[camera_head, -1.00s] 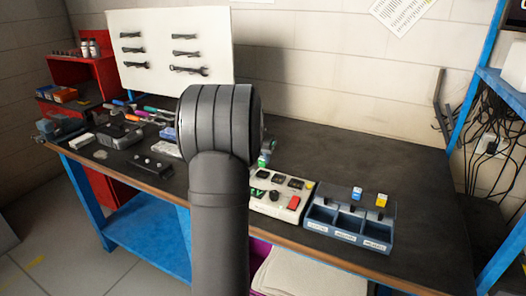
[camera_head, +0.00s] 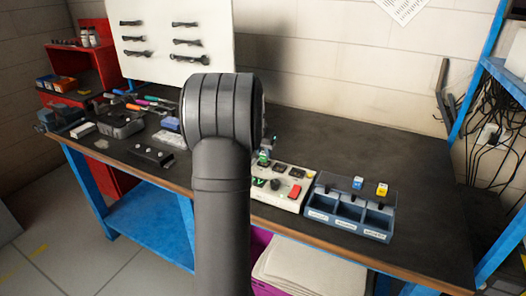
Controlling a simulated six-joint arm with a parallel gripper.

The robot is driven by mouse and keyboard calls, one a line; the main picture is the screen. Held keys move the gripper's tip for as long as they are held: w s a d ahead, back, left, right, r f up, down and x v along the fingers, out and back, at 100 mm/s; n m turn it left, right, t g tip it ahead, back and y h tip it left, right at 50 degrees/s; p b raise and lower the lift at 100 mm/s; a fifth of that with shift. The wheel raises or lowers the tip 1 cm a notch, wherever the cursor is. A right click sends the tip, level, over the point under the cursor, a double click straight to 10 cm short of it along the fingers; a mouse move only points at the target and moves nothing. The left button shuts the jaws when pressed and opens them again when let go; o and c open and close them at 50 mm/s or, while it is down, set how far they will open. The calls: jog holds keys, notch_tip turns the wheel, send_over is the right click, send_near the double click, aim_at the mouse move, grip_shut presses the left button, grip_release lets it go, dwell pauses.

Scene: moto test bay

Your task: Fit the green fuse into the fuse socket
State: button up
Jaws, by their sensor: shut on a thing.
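The green fuse (camera_head: 263,157) shows as a small green piece at the far left corner of the cream test panel, just right of my arm. The tip of my gripper (camera_head: 269,146) shows only in part above it, shut on the fuse; my arm hides the rest. The cream panel (camera_head: 287,202) has black socket-like parts (camera_head: 280,169) along its back row, a red switch (camera_head: 295,190) and a dark knob. Which part is the fuse socket is too small to tell. I cannot tell whether the fuse touches the panel.
A blue-grey tray (camera_head: 345,229) with three compartments stands right of the panel, with a blue fuse (camera_head: 357,183) and a yellow fuse (camera_head: 382,189) at its back. Tools and small boxes clutter the bench's left. The bench (camera_head: 420,165) is clear behind and right of the tray.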

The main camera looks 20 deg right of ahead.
jog(key=shift+f, duration=0.6)
dwell(1.3)
jog(key=o, duration=1)
jog(key=shift+o, duration=0.2)
jog(key=shift+r, duration=0.15)
jog(key=shift+r, duration=3.4)
jog(key=shift+f, duration=3.55)
jog(key=shift+r, duration=0.1)
